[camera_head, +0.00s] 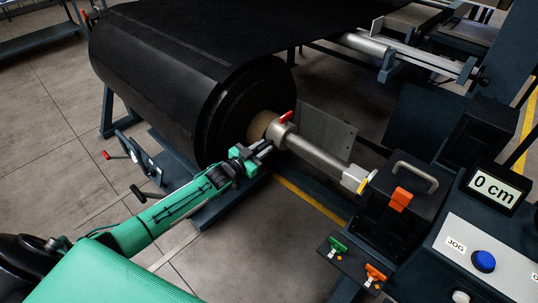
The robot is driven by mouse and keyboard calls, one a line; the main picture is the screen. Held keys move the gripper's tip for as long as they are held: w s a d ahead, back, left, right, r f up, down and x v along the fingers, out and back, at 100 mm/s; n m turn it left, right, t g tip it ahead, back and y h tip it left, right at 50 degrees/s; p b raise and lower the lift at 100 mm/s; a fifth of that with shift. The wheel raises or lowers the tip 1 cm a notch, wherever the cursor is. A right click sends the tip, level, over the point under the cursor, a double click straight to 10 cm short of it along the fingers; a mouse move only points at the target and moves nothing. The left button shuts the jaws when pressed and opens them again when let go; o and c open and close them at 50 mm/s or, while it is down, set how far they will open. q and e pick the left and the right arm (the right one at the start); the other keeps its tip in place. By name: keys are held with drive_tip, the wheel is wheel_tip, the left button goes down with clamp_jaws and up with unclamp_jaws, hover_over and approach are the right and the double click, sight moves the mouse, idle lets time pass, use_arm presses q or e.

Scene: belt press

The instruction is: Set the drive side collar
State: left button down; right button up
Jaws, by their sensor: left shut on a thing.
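A big black belt roll (222,112) hangs on a silver shaft (320,157), with a tan core (261,126) at its near end. A grey metal collar (281,134) with a red lever (286,117) sits around the shaft, close against the core end. My left gripper (266,147) reaches in from the left and is shut on the collar at its lower left side. The fingertips partly hide the collar's edge, so the exact contact is hard to see. My right gripper is not in view.
The shaft's right end sits in a pale block (355,178) beside a dark housing with an orange latch (401,199). A display (494,189) reads "0 cm" above a panel with a blue button (484,261). Green (338,245) and orange (376,274) clips lie on a small plate.

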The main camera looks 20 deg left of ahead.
use_arm(q)
drive_tip(key=shift+w+a+r, duration=0.1)
drive_tip(key=shift+a, duration=0.15)
drive_tip(key=c, duration=1.2)
unclamp_jaws()
drive_tip(key=shift+a, duration=0.1)
drive_tip(key=shift+c, duration=0.2)
drive_tip(key=shift+s, duration=0.35)
drive_tip(key=b+v, duration=0.1)
drive_tip(key=v, duration=1.2)
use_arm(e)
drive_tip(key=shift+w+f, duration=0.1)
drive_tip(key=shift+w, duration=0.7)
use_arm(q)
drive_tip(key=shift+a, duration=0.1)
